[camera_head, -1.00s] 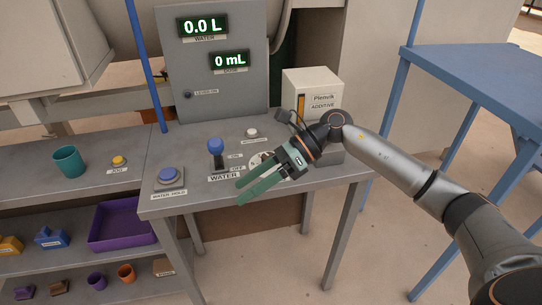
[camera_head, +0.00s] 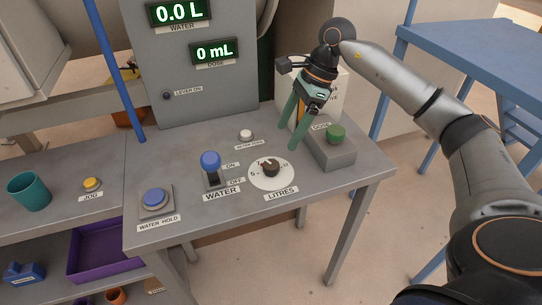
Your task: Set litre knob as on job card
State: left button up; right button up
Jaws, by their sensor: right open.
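The litre knob (camera_head: 270,167) is a small dark knob on a round white dial (camera_head: 271,180) marked LITRES, on the grey bench top. A 5 shows at the dial's left; its other marks are too small to read. My right gripper (camera_head: 287,138) is open and empty, with its green fingers pointing down, behind and to the right of the knob and apart from it. The fingers are near the DOSE box. No job card can be made out. My left gripper is not in view.
The DOSE box (camera_head: 331,151) with a green button (camera_head: 336,132) stands right of the dial. The blue WATER lever (camera_head: 211,161) and the blue WATER HOLD button (camera_head: 155,197) are to its left. Displays read 0.0 L (camera_head: 179,12) and 0 mL (camera_head: 214,52).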

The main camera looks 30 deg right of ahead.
aim_at(271, 164)
jog(key=x, duration=0.9)
jog(key=shift+a+f, duration=0.2)
jog(key=shift+f, duration=0.1)
jog(key=shift+c, duration=0.2)
grip_shut()
